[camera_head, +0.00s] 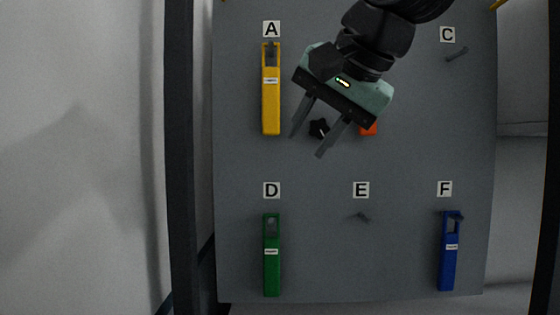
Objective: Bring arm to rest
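My gripper (308,143) is in front of the upper middle of a grey board (320,240). Its two fingers are apart with nothing seen between them, though a black star-shaped knob (318,128) shows behind them. My arm comes in from the top of the picture. An orange thing (369,130) is mostly hidden behind my gripper.
A yellow holder (271,105) hangs under label A, a green one (272,270) under D and a blue one (448,262) under F. Pegs at C (457,54) and E (363,217) are bare. Dark posts (180,150) flank the board.

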